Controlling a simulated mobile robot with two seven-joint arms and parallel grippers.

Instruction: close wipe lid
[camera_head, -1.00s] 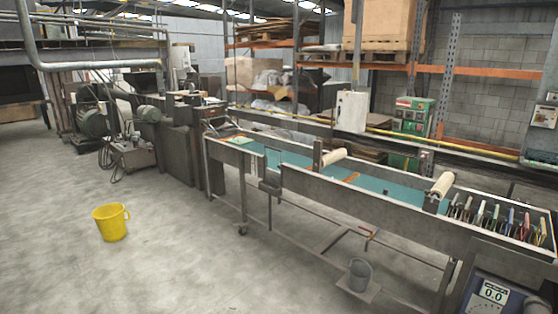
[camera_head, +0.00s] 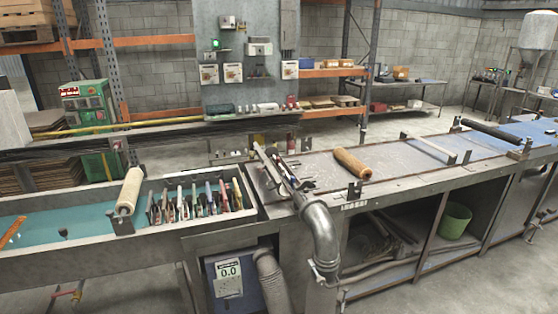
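I cannot pick out a wipe container or its lid for certain in the head view. Small boxes and items stand on the grey wall panel's shelves (camera_head: 245,109) at the back, too small to tell apart. Neither of my grippers is in view.
A long trough with teal liquid (camera_head: 75,210) runs along the left, with a pale roller (camera_head: 130,190) and several upright coloured-handled tools. A metal workbench (camera_head: 400,163) continues right, carrying a tan roll (camera_head: 352,163). A green bucket (camera_head: 455,221) sits beneath. Grey floor shows at lower right.

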